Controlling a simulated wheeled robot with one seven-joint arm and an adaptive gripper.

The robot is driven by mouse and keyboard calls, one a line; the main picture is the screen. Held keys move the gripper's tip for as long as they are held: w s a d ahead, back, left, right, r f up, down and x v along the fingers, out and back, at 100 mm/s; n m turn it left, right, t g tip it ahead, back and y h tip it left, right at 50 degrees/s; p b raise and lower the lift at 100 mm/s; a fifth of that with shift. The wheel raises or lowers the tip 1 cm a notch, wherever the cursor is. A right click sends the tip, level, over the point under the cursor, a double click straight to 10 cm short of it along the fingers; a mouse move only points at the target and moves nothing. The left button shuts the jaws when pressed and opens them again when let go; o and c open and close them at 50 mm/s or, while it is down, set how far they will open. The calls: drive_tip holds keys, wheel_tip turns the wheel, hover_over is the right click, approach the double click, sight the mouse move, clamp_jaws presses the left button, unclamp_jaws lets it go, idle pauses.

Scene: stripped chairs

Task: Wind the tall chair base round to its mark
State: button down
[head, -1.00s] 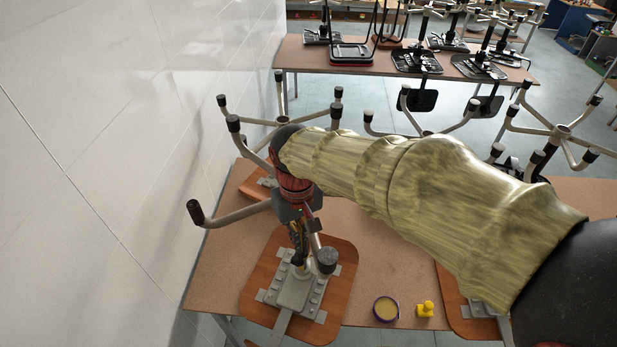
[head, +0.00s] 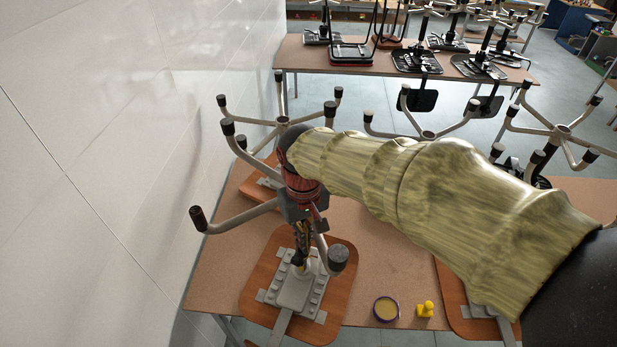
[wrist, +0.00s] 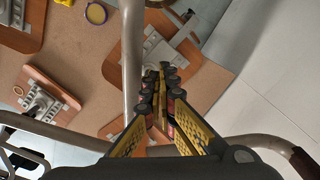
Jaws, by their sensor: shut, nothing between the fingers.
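The near chair base has grey legs with dark caps. One leg (head: 240,218) reaches left; the front leg's cap (head: 337,259) points toward me. Its hub is hidden behind my arm. It stands over a wooden seat (head: 340,290) with a grey plate. My gripper (head: 301,262) points down among the legs, just left of the front leg. In the wrist view, my gripper (wrist: 164,72) is shut and empty, and a grey leg (wrist: 132,55) runs close along its left side. I cannot tell if they touch. I see no mark.
Another upturned base (head: 282,120) stands close behind, and one more (head: 560,130) stands to the right. A white wall (head: 110,150) is close on the left. A round tin (head: 386,309) and a yellow piece (head: 426,310) lie on the brown table (head: 385,255).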

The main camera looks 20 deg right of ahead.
sight(317, 237)
drive_tip(key=shift+d, duration=0.1)
drive_tip(key=shift+s+d, duration=0.15)
drive_tip(key=shift+d, duration=1.25)
drive_tip(key=shift+d, duration=0.1)
drive_tip(key=shift+d, duration=1.4)
drive_tip(key=shift+d, duration=0.1)
drive_tip(key=shift+w+d, duration=0.25)
drive_tip(key=shift+d, duration=0.4)
drive_tip(key=shift+w+d, duration=0.2)
drive_tip(key=shift+d, duration=0.45)
drive_tip(key=shift+d, duration=0.1)
